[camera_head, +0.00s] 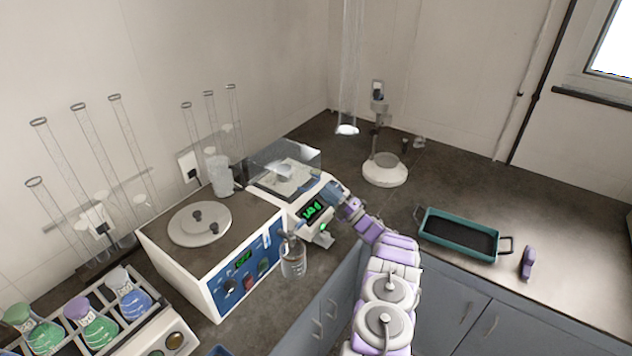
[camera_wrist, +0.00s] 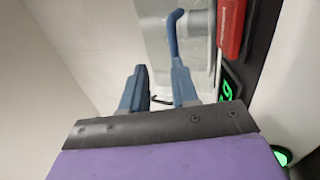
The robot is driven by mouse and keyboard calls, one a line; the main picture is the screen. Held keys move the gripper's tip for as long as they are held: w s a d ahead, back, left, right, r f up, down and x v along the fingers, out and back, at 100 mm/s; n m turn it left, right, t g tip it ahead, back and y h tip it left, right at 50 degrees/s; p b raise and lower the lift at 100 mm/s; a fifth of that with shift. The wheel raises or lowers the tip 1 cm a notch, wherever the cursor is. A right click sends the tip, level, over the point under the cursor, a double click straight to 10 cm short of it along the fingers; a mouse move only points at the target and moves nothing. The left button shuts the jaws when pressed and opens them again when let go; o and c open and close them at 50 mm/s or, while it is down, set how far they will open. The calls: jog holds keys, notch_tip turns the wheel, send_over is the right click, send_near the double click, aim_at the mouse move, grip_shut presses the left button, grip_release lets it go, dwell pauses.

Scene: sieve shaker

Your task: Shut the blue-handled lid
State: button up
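A white balance with a green display (camera_head: 312,211) stands beside a blue-fronted box. A clear lid or cover (camera_head: 305,156) is over its pan area; I cannot tell how far open it is. In the wrist view, the blue handle (camera_wrist: 172,36) is a thin bent bar in front of a clear panel (camera_wrist: 158,38). My gripper (camera_head: 334,191) is at the balance's right front side. In the wrist view, my gripper (camera_wrist: 158,68) has its two blue fingers apart with nothing visibly held. The handle's end is close to the right fingertip; contact is unclear.
The blue-fronted box (camera_head: 215,262) and a bottle (camera_head: 292,258) stand left of my arm. Tall glass tubes (camera_head: 95,150) and a flask rack (camera_head: 95,305) are farther left.

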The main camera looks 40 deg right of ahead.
jog(key=p+v, duration=0.1)
jog(key=v, duration=0.8)
jog(key=shift+s+f+p, duration=0.25)
jog(key=shift+f+p, duration=0.05)
jog(key=shift+d, duration=0.2)
